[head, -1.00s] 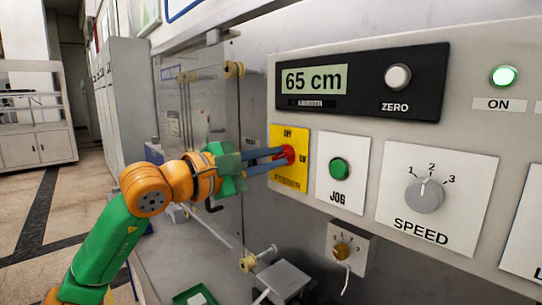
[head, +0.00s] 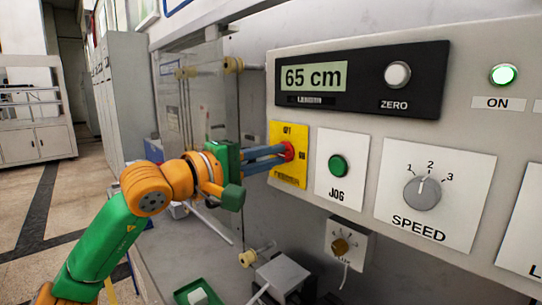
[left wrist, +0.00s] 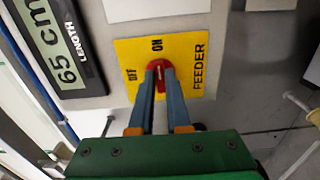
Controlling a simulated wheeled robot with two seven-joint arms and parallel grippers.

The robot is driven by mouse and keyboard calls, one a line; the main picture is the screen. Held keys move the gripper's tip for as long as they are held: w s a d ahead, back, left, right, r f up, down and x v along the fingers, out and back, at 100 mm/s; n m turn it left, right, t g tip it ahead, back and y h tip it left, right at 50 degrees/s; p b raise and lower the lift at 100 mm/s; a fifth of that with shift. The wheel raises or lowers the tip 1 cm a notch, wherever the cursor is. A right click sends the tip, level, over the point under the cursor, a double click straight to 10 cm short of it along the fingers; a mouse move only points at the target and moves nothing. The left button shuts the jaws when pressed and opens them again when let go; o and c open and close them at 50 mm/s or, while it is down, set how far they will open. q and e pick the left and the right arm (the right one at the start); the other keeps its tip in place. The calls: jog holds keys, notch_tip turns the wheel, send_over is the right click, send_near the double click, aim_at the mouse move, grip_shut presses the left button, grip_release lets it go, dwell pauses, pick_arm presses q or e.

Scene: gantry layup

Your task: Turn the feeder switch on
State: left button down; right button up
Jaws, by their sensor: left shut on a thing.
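The feeder switch is a red knob (head: 288,151) on a yellow plate (head: 289,176) with OFF at the top and ON at the right. My left gripper (head: 285,153) is shut on the red knob, its blue-grey fingers on either side of it. In the left wrist view the red knob (left wrist: 160,66) sits between the fingertips (left wrist: 160,72). There the knob's grip appears to line up with the word ON, with OFF off to the left. The fingers partly hide the knob. My right gripper is not in view.
Right of the feeder plate are a green JOG button (head: 338,166) and a grey SPEED dial (head: 422,193). Above are the display (head: 314,77), reading 65 cm, and the ZERO button (head: 397,75).

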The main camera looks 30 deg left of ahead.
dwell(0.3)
pick_arm(q)
jog(key=c, duration=0.9)
grip_release()
jog(key=shift+w, duration=0.1)
jog(key=shift+s+a+f+b, duration=0.15)
jog(key=shift+s+b, duration=0.15)
jog(key=shift+b, duration=0.05)
jog(key=b+v, duration=0.2)
jog(key=v, duration=0.4)
jog(key=shift+s+a+b, duration=0.1)
jog(key=shift+s+b, duration=0.1)
jog(key=shift+b, duration=0.15)
